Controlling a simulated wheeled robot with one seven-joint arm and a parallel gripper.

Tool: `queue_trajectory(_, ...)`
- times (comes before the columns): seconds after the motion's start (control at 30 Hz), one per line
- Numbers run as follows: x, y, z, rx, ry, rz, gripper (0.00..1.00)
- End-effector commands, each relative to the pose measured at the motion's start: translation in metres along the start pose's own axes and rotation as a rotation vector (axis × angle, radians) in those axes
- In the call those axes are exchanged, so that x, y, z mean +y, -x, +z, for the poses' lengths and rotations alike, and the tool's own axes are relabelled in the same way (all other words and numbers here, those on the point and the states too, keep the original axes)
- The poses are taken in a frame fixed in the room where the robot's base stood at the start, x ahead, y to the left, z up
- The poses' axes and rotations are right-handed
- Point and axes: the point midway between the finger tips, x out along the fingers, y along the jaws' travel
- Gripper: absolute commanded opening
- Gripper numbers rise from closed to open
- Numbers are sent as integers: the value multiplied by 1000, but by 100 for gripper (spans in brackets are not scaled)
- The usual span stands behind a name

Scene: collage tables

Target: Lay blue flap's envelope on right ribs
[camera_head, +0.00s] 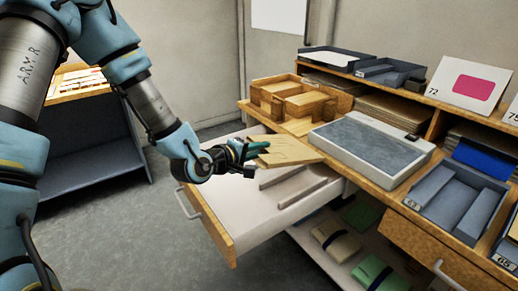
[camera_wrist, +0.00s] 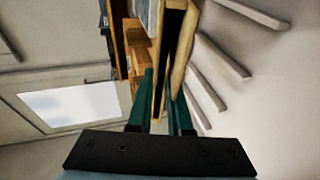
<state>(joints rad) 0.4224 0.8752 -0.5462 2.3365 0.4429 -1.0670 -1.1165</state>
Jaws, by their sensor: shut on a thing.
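My gripper (camera_head: 256,150) is shut on a flat tan envelope (camera_head: 287,151), which it holds above the open drawer (camera_head: 230,195). No blue flap can be made out on it. In the wrist view the green fingers of my gripper (camera_wrist: 163,88) pinch the envelope (camera_wrist: 181,52), seen nearly edge-on. Pale raised ribs (camera_head: 297,191) run along the drawer floor below and to the right of the envelope. The ribs also show in the wrist view (camera_wrist: 222,55), apart from the envelope. Part of the ribs is hidden under the envelope.
A wooden counter holds a wooden box (camera_head: 300,97), a grey-topped device (camera_head: 368,143) and a grey tray (camera_head: 455,200) beside the drawer. Banded packets (camera_head: 335,240) lie on a shelf below. A blue-grey cabinet (camera_head: 90,150) stands at left, with open floor between.

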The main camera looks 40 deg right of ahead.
Motion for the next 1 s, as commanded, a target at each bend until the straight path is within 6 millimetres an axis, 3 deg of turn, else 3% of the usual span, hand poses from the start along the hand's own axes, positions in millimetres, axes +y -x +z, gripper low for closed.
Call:
queue_trajectory(0.73, -79, -42, 10, 1, 2, 0, 0)
queue_trajectory(1.0, -84, -68, 16, 2, 1, 1, 0)
